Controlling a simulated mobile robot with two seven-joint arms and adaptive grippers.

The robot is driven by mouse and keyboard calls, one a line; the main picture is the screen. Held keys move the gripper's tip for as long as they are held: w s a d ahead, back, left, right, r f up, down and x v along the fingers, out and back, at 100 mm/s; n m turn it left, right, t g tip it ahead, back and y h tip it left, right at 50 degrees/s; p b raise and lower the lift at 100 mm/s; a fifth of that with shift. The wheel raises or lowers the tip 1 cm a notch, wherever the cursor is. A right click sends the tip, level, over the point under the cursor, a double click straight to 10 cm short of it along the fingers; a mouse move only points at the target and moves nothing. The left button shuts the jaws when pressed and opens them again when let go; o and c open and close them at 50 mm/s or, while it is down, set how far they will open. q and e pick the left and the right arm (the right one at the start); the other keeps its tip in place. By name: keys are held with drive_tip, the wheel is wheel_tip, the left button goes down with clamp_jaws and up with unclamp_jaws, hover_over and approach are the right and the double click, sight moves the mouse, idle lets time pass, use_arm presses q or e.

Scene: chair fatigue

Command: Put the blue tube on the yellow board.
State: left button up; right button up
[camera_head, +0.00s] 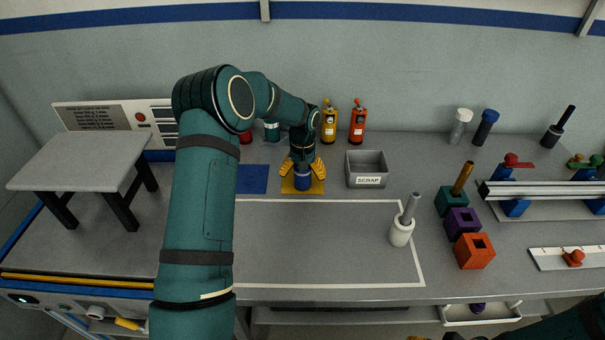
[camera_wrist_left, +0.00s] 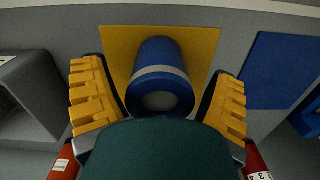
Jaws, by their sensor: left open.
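The blue tube (camera_head: 303,184) stands upright on the yellow board (camera_head: 316,190) at the back middle of the table. In the left wrist view the blue tube (camera_wrist_left: 163,58), with a pale grey band and a grey end, stands over the yellow board (camera_wrist_left: 116,42). My left gripper (camera_head: 303,171) is open around the tube from above. In the left wrist view its yellow fingers (camera_wrist_left: 160,92) are on either side of the tube, with a visible gap at each side. My right gripper is not in view.
A blue square (camera_head: 252,180) lies left of the board and a grey scrap bin (camera_head: 367,177) stands to its right. Red (camera_head: 358,124) and yellow (camera_head: 328,126) bottles stand behind. A white holder (camera_head: 401,232) with a grey rod stands in front. The outlined mid-table area is mostly clear.

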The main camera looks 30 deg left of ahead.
use_arm(q)
wheel_tip(320, 180, up, 12)
drive_tip(key=p, duration=0.2)
drive_tip(key=shift+w+r, duration=0.15)
drive_tip(key=shift+w, duration=0.05)
idle(0.6)
